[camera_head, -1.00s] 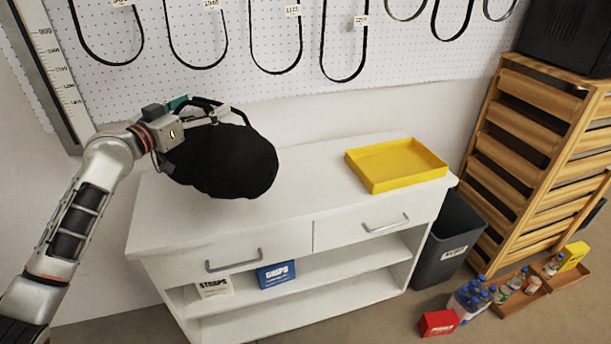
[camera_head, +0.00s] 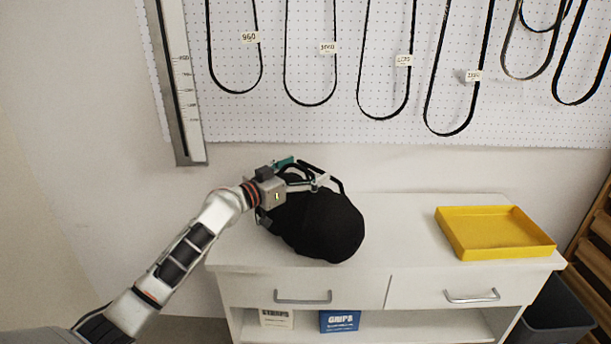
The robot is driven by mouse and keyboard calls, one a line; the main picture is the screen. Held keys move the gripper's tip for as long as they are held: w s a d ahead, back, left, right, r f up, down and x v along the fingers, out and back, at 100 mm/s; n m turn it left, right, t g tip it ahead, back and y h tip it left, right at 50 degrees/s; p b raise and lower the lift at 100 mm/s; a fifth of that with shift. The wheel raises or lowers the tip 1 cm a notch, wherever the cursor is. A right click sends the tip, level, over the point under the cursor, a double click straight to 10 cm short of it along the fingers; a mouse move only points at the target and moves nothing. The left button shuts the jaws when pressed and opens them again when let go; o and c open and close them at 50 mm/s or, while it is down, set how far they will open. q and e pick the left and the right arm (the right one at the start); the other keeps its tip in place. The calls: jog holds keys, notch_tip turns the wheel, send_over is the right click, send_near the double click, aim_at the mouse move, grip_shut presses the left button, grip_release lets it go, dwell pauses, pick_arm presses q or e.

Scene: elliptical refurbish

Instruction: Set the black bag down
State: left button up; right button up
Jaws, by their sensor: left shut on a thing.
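The black bag (camera_head: 325,226) is a dark rounded bundle in the middle of the head view, over the left part of the white cabinet's top (camera_head: 400,212). My left gripper (camera_head: 315,182) comes in from the left and is shut on the bag at its upper side, by the handle. The bag's lower edge overlaps the cabinet top in the picture. I cannot tell whether it touches the surface. The far side of the bag and part of the fingers are hidden. My right gripper does not show.
A yellow tray (camera_head: 455,247) sits on the right of the cabinet top, with bare surface between it and the bag. A pegboard (camera_head: 300,125) with hanging black belts is behind. Two drawers with handles are in front; a dark bin (camera_head: 556,312) stands at right.

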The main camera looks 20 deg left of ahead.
pick_arm(q)
jog(key=shift+f, duration=0.4)
jog(key=o, duration=1.9)
jog(key=shift+f, duration=0.2)
jog(key=v, duration=1.2)
jog(key=shift+r+b, duration=0.1)
jog(key=shift+b, duration=0.2)
